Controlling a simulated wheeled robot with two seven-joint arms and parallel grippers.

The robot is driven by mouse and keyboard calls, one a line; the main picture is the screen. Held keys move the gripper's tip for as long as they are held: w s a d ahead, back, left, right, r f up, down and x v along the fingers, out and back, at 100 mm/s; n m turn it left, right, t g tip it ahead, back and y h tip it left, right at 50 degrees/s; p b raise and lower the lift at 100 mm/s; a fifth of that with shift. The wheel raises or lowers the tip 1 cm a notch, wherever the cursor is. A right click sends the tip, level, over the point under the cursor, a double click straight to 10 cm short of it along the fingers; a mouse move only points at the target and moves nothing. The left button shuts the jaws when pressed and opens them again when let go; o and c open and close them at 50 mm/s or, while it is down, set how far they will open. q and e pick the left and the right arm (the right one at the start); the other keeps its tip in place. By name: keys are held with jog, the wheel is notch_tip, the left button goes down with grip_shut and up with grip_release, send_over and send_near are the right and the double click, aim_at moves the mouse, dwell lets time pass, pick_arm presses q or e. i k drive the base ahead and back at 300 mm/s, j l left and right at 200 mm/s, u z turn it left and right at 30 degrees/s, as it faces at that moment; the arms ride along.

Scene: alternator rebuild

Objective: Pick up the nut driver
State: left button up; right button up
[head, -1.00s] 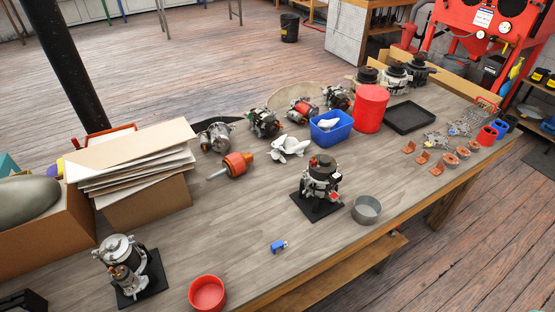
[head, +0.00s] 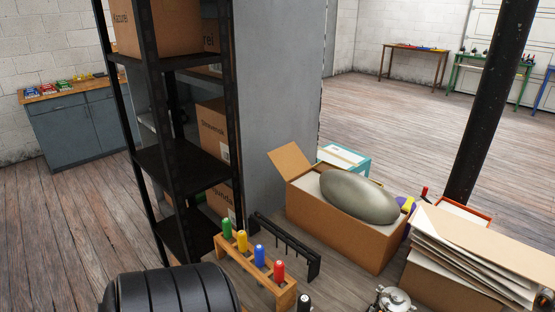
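A wooden rack (head: 262,285) stands on the workbench at the bottom centre of the head view. Upright handled tools stand in it: one green (head: 226,228), one yellow (head: 242,241), one blue (head: 260,256) and one red (head: 279,272). Their lower ends are mostly hidden by the rack, and I cannot tell which one is the nut driver. Neither of my grippers is in view.
A black slotted rack (head: 288,248) stands just behind the wooden one. An open cardboard box (head: 345,237) holds a grey-green rounded object (head: 360,196). A box of cardboard sheets (head: 440,285) is at right. A black shelf (head: 185,175) rises behind at left.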

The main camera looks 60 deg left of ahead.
aim_at(279, 266)
jog(key=u, duration=1.9)
